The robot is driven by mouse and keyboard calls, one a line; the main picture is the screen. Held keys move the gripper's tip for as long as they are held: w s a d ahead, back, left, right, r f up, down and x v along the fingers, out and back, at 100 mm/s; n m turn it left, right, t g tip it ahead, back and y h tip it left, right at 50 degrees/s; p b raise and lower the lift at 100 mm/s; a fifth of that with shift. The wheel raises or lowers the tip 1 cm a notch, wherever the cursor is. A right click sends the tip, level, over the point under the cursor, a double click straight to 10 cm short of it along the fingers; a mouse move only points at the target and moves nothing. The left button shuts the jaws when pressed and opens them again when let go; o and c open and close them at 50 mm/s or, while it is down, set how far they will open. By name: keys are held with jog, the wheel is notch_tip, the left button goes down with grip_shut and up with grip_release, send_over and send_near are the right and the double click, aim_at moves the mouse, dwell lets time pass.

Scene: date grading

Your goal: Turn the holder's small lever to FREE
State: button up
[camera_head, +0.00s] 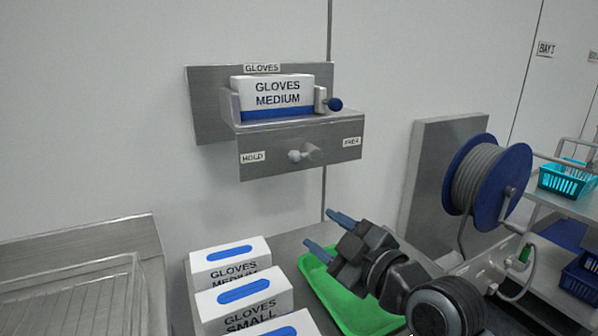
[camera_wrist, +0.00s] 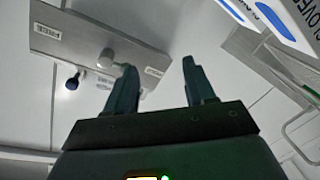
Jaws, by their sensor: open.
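The steel glove holder (camera_head: 250,166) is on the wall, with a small pale lever (camera_head: 296,156) on its front. The front has a HOLD label (camera_head: 252,157) at left and a FREE label (camera_head: 351,142) at right. The lever's round knob points left, towards HOLD. My gripper (camera_head: 328,234) is open and empty, below the holder and apart from it. In the wrist view my gripper (camera_wrist: 158,66) also shows open; its left finger partly overlaps the lever (camera_wrist: 107,57). There the FREE label (camera_wrist: 47,31) is at left and the HOLD label (camera_wrist: 155,71) at right.
A GLOVES MEDIUM box (camera_head: 278,92) sits in the holder, with a dark blue knob (camera_head: 335,104) at its right. Several glove boxes (camera_head: 230,258) and a green tray (camera_head: 318,283) are below. A blue hose reel (camera_head: 487,183) is at right.

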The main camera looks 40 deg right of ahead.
aim_at(298, 160)
jog(key=w+d+r+n+t+b, duration=0.1)
jog(key=w+d+r+n, duration=0.1)
jog(key=w+r, duration=0.15)
jog(key=w+d+r+n+b, duration=0.1)
jog(key=w+d+r+n, duration=0.1)
jog(key=r, duration=0.3)
jog(key=shift+y, duration=0.4)
jog(key=shift+w+d+f+p, duration=0.1)
jog(key=shift+w+p, duration=0.25)
jog(key=shift+w, duration=0.9)
jog(key=shift+w+d+r+p, duration=0.15)
jog(key=shift+w+p, duration=0.2)
jog(key=shift+w, duration=0.85)
jog(key=shift+w+d+f+p, duration=0.15)
jog(key=shift+w+p, duration=0.2)
jog(key=shift+w, duration=0.9)
jog(key=c, duration=1)
